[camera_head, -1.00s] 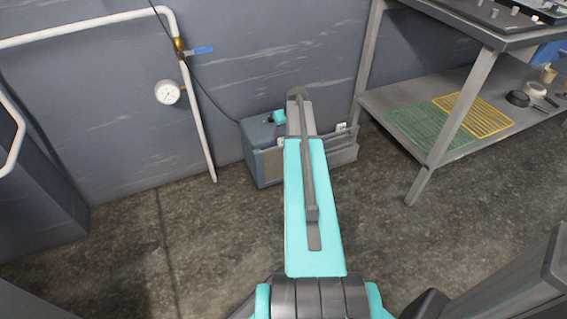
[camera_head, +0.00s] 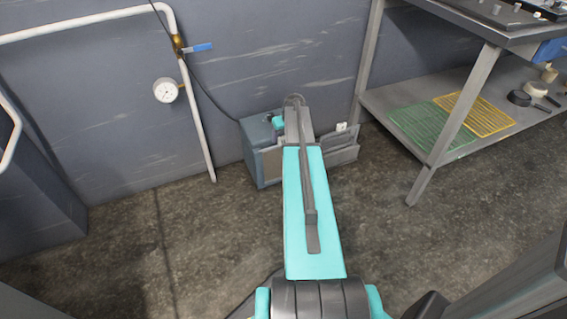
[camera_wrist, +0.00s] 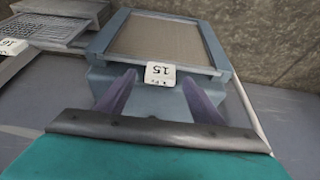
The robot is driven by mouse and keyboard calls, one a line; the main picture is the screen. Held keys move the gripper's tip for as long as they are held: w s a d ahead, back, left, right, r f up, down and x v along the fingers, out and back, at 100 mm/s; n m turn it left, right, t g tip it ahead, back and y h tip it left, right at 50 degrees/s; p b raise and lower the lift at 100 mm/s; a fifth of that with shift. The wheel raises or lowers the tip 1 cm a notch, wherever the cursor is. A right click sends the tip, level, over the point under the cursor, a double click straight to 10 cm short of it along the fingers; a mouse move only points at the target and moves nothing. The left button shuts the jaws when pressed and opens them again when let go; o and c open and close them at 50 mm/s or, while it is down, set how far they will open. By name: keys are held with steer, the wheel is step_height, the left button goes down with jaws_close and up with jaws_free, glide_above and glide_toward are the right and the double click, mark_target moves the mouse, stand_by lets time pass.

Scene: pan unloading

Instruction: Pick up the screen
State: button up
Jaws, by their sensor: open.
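A framed brownish mesh panel that looks like the screen (camera_wrist: 160,42) lies in the wrist view, on or in the top of a blue-grey box (camera_wrist: 98,72). A white tag marked 15 (camera_wrist: 160,75) sits at its near edge. My gripper (camera_wrist: 160,88) is open and empty, its two purple-grey fingers apart near that edge, one on each side of the tag. I cannot tell whether they touch the box. In the head view the blue-grey box (camera_head: 258,165) stands on the floor against the wall. My arm hides the gripper and part of the box there.
A grey grated unit tagged 16 (camera_wrist: 50,35) is beside the box. In the head view, a metal table (camera_head: 380,100) at right has green (camera_head: 430,125) and yellow (camera_head: 475,112) grids on its lower shelf. A pipe with a gauge (camera_head: 166,90) runs at left. The floor in front is clear.

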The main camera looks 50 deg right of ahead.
steer(key=shift+w+d+f, duration=0.1)
steer(key=shift+w+f, duration=0.1)
steer(key=shift+f, duration=0.3)
steer(key=c, duration=1.2)
steer(key=shift+r, duration=0.1)
step_height(320, 180, up, 28)
steer(key=p, duration=0.6)
